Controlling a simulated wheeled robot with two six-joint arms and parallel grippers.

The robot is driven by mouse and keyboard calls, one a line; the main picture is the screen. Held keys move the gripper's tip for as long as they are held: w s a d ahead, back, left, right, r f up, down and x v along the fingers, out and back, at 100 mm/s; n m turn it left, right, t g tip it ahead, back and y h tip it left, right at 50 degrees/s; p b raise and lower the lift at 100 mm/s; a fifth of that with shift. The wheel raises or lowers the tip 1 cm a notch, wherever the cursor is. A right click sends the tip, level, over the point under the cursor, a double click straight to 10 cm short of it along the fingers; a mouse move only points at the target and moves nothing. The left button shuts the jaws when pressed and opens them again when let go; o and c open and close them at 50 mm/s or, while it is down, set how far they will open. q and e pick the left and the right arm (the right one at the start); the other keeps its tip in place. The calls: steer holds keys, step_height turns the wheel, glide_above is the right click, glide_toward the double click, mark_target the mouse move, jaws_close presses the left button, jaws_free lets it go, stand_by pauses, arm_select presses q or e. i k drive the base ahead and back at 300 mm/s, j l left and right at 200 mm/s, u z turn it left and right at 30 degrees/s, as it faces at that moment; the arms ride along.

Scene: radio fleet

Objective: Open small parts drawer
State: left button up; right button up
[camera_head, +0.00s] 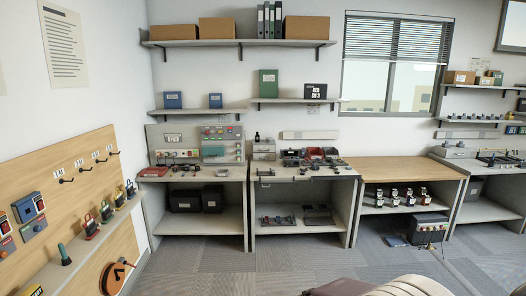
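A small grey cabinet (263,149) stands at the back left of the middle workbench (350,173). It looks like a small parts drawer unit, but it is too small in the picture to tell its drawers apart or whether one is open. A small dark object rests on its top. Neither of my grippers is in view.
A left bench (160,177) carries electronic panels (221,143). Red bins (315,153) stand right of the cabinet. A wood-topped bench (390,168) is bare on top. A pegboard (60,185) lines the left wall. Grey carpet (215,268) is open before the benches.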

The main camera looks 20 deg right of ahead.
mark_target(256, 148)
steer(key=i+l, duration=0.25)
steer(key=i, duration=1.1)
steer(key=i+l+z, duration=0.1)
steer(key=i+l, duration=0.15)
steer(key=i, duration=1.1)
steer(key=i+l+z, duration=0.1)
steer(key=i, duration=1.25)
steer(key=i+l, duration=0.85)
